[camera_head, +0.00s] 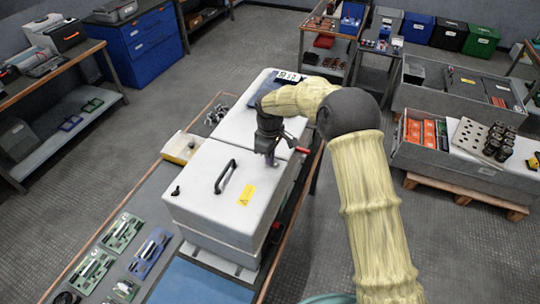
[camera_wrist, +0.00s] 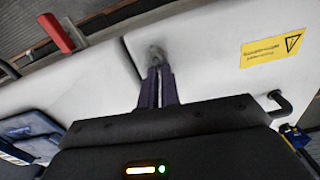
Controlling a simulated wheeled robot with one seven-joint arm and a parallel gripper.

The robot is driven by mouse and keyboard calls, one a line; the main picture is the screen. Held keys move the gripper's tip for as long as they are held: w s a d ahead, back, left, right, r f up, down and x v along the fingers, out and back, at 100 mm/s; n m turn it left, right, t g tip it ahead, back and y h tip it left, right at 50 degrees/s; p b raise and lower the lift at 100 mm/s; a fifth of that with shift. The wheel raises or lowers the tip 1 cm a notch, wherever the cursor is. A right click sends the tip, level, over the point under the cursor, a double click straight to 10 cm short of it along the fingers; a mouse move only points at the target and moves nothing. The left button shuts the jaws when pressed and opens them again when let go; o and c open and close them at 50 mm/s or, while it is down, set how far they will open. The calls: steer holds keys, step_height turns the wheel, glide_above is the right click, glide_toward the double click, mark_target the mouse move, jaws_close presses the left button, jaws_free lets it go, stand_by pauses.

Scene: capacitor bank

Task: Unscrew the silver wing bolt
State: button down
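The silver wing bolt (camera_wrist: 157,53) shows blurred at my fingertips in the wrist view, near the seam on the white cabinet lid. My gripper (camera_wrist: 158,72) points at the lid with its two dark fingers close together on the bolt. Their tips hide part of it. In the head view my gripper (camera_head: 271,157) is over the far right part of the front cabinet (camera_head: 212,205), and a small silver bit shows under it. The fingers cover the bolt's lower part, so I cannot tell how deep it sits.
A black handle (camera_head: 225,177) and a yellow warning label (camera_head: 246,194) are on the lid. A red lever (camera_head: 303,150) sticks out at the cabinet's right side; the wrist view shows it too (camera_wrist: 56,33). A small black knob (camera_head: 176,190) stands at the lid's left corner.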

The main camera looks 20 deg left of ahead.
steer(key=n, duration=0.3)
steer(key=shift+s+d+f+n, duration=0.2)
steer(key=shift+s+f+n, duration=0.05)
steer(key=shift+s+n, duration=0.15)
steer(key=n, duration=0.4)
steer(key=shift+s+d+n+p, duration=0.2)
steer(key=shift+n+p, duration=0.1)
steer(key=n, duration=0.3)
steer(key=n+p, duration=0.1)
steer(key=n, duration=0.1)
steer(key=shift+s+d, duration=0.3)
steer(key=shift+d+n+p, duration=0.15)
steer(key=shift+n+p, duration=0.25)
steer(key=shift+n, duration=1.4)
steer(key=c, duration=1.7)
jaws_free()
steer(key=shift+o, duration=0.4)
steer(key=shift+w, duration=0.15)
steer(key=shift+r, duration=0.1)
